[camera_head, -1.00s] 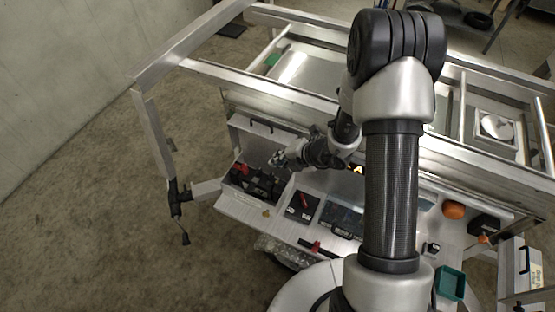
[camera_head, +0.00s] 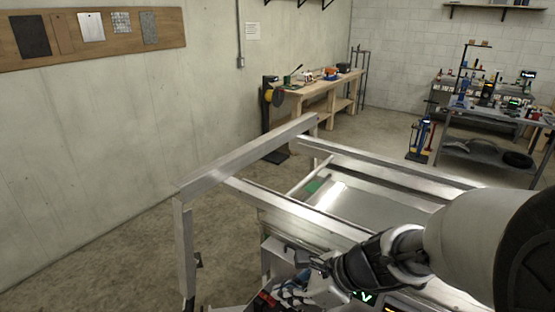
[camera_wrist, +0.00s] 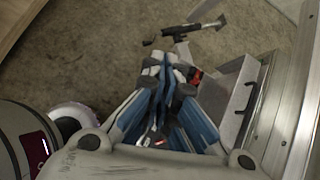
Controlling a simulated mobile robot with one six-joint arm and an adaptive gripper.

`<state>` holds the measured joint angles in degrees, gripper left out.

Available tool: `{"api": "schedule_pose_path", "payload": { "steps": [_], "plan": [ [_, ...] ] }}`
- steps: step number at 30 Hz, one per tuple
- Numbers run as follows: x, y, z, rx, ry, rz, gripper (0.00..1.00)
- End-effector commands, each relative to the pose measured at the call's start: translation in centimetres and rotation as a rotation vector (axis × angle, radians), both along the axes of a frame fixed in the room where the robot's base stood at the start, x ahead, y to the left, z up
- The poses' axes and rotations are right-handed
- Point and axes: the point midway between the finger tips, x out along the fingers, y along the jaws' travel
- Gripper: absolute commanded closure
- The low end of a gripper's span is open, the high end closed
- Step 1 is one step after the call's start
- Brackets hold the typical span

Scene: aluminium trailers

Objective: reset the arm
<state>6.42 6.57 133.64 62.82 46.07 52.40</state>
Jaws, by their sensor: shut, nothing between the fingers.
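My gripper (camera_wrist: 165,70) fills the middle of the wrist view, with its blue and grey fingers drawn together and nothing between them. It points toward the floor and the side of the aluminium trailer (camera_wrist: 302,110). In the head view my gripper (camera_head: 289,293) is at the bottom, low beside the trailer frame (camera_head: 290,208). My arm comes in from the lower right and hides part of the trailer.
Bare floor (camera_head: 130,262) lies left of the trailer. A black-handled jack (camera_wrist: 190,29) stands out from the trailer in the wrist view. A wooden workbench (camera_head: 318,88) stands along the wall, and a metal table (camera_head: 490,160) stands at the far right.

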Motion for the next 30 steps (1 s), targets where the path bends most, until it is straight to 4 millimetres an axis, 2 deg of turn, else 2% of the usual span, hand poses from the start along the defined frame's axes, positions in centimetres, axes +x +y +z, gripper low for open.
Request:
{"api": "schedule_pose_path", "payload": {
  "steps": [1,5,9,15,21,30],
  "plan": [
    [-1.8,-0.1,0.5,-0.077,-0.099,0.138,1.0],
    [-6.5,-1.3,1.4,-0.302,-0.324,0.517,1.0],
    [-11.0,-4.0,1.5,-0.566,-0.524,0.915,1.0],
    [-15.1,-8.8,1.4,-0.909,-0.674,1.379,1.0],
    [-16.7,-11.5,1.7,-1.08,-0.699,1.598,1.0],
    [-16.3,-11.7,1.8,-1.084,-0.69,1.594,1.0]
  ]
}}
